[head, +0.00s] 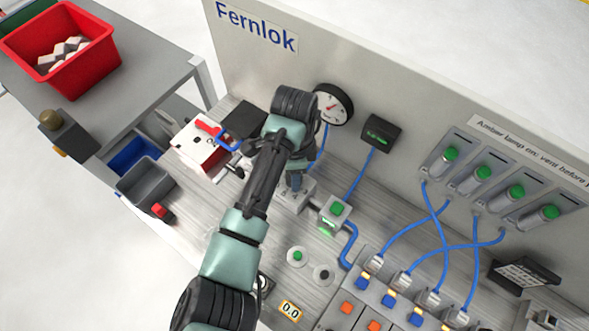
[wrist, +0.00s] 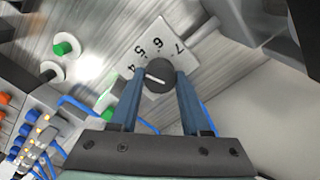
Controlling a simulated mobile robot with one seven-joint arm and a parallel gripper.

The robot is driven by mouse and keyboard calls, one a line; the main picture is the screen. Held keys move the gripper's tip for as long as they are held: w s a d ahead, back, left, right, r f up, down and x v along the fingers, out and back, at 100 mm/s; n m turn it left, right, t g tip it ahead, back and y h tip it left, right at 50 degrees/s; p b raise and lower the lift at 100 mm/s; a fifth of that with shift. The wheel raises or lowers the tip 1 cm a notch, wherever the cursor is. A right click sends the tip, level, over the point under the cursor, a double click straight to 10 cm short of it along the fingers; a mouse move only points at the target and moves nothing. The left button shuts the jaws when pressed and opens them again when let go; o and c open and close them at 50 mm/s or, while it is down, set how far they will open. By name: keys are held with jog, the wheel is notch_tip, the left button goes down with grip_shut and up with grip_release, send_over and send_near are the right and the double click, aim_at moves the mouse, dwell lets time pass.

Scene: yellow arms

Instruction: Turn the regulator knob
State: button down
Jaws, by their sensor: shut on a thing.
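The regulator knob (wrist: 159,76) is a dark round knob with a white pointer line, seen in the wrist view on a pale plate (wrist: 135,61) with the digits 4, 5, 6 and 7. The two blue-grey fingers of my gripper (wrist: 158,85) stand on either side of the knob and are shut on it. In the head view my gripper (head: 295,183) reaches down to the pale regulator block (head: 298,198); the knob itself is hidden there. A round pressure gauge (head: 333,105) with a red needle is on the panel behind my arm.
Blue hoses (head: 361,172) run close to the right of my gripper. A block with a green button (head: 337,209) stands just right of the regulator. Several cylinders with green caps (head: 483,173) line the panel. A white box with a red lever (head: 203,141) lies left of my arm.

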jog(key=shift+a, duration=0.15)
jog(key=shift+c, duration=1.9)
grip_release()
notch_tip(320, 180, up, 13)
